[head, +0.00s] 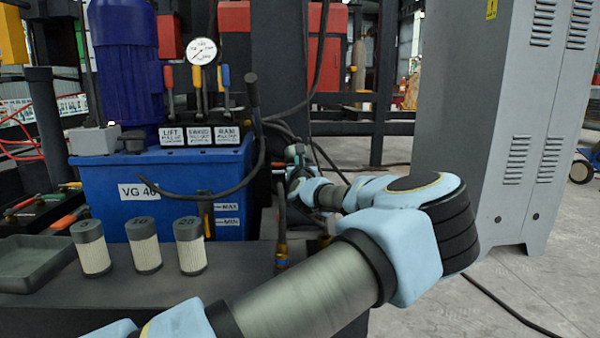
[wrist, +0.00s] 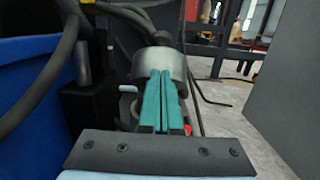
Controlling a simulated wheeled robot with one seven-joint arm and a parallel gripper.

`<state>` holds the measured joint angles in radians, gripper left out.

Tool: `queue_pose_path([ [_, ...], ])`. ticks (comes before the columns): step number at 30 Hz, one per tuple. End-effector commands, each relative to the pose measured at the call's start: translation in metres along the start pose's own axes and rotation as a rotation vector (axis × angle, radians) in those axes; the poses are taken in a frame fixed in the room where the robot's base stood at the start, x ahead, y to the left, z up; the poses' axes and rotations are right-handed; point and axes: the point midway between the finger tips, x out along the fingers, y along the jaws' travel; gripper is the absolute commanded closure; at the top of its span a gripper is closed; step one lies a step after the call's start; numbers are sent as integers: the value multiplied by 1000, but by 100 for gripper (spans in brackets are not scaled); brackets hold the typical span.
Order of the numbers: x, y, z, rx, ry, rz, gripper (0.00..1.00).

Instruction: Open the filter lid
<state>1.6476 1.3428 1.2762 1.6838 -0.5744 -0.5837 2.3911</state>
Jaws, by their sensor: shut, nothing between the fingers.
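In the wrist view a silvery round part (wrist: 158,62), which looks like the filter housing or its lid, stands straight ahead, beyond the fingertips. My gripper (wrist: 161,76) shows two teal fingers pressed together with nothing between them. Their tips overlap the front of the round part in the picture; I cannot tell whether they touch it. The fingers hide part of it, and I cannot make out whether the lid is open. In the head view my gripper (head: 296,154) is small, right of the blue tank, and my own arm hides much of the area around it.
A blue tank (head: 110,208) with black hoses stands left of my gripper. Three filter cartridges (head: 143,246) and a dark tray (head: 32,262) sit on the front bench. A grey cabinet (head: 500,120) stands at right, with open floor beside it. Black posts rise behind.

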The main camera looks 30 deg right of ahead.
Motion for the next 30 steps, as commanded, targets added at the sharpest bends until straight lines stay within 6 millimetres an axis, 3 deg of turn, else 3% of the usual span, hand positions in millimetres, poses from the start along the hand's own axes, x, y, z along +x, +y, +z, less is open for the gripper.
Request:
queue_pose_path([
  [3, 17, 0, -3, -3, -1, 0, 100],
  [9, 29, 0, 0, -1, -1, 0, 100],
  [30, 33, 0, 6, 1, 46, 0, 100],
])
